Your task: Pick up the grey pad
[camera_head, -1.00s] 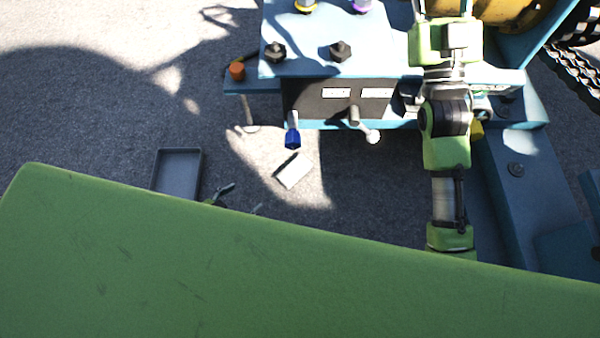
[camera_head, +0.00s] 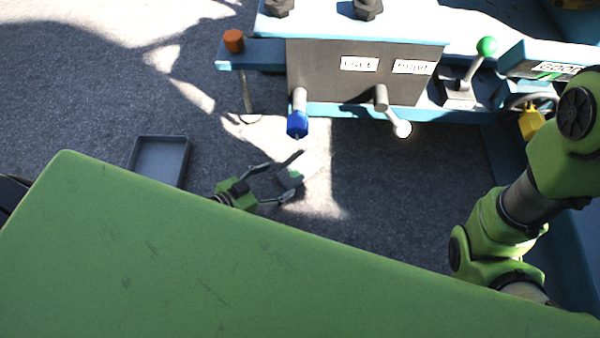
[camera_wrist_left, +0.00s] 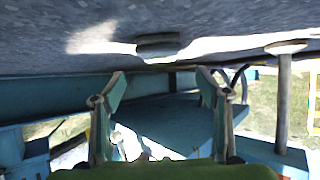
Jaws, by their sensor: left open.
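The grey pad (camera_head: 312,164) is a small flat slab on the ground below the machine's front, partly in sunlight and partly covered by my left gripper in the head view. In the left wrist view the pad (camera_wrist_left: 157,42) shows edge-on as a dark slab near the ground. My left gripper (camera_head: 290,174) is open, its fingers spread on the near side of the pad. In the wrist view my left gripper (camera_wrist_left: 161,78) has nothing between its fingers, and the pad lies past the tips, roughly centred. My right gripper is out of view.
A shallow grey tray (camera_head: 160,160) lies on the ground to the left. The blue machine has a black panel with a blue-tipped lever (camera_head: 297,122) and a white-knobbed lever (camera_head: 401,129) above the pad. An orange knob (camera_head: 234,41) is at upper left. My right arm is at right.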

